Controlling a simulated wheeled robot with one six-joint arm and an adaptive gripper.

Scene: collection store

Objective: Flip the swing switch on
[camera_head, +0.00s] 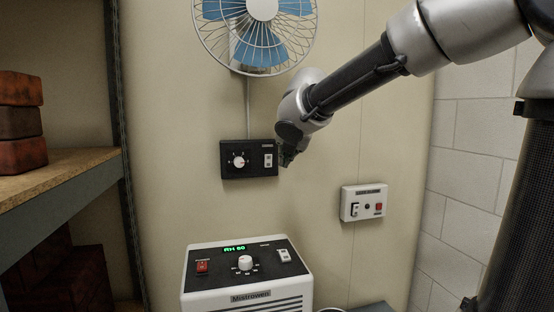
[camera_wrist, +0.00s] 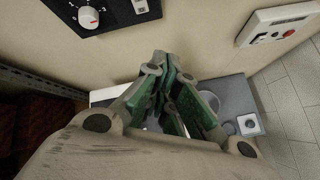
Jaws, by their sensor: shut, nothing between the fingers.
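A black control panel (camera_head: 232,173) is on the wall below the fan, with a cord between them. It has a white round dial (camera_head: 239,161) and, on its right, a pale rocker switch (camera_head: 268,160) under a label too small to read. I cannot tell which way the rocker is set. My gripper (camera_head: 287,156) is shut and empty, just right of the panel's right edge. In the wrist view the shut green-padded fingers (camera_wrist: 165,95) are below and right of the panel (camera_wrist: 118,13); the rocker (camera_wrist: 140,6) is partly cut off at the top.
The blue-bladed fan (camera_head: 257,30) is above. A white switch box (camera_head: 363,203) with a rocker and red button is lower right. A white appliance (camera_head: 246,299) with a lit display, knob and switches stands below. A shelf (camera_head: 70,175) with brick-like blocks (camera_head: 20,122) is left.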

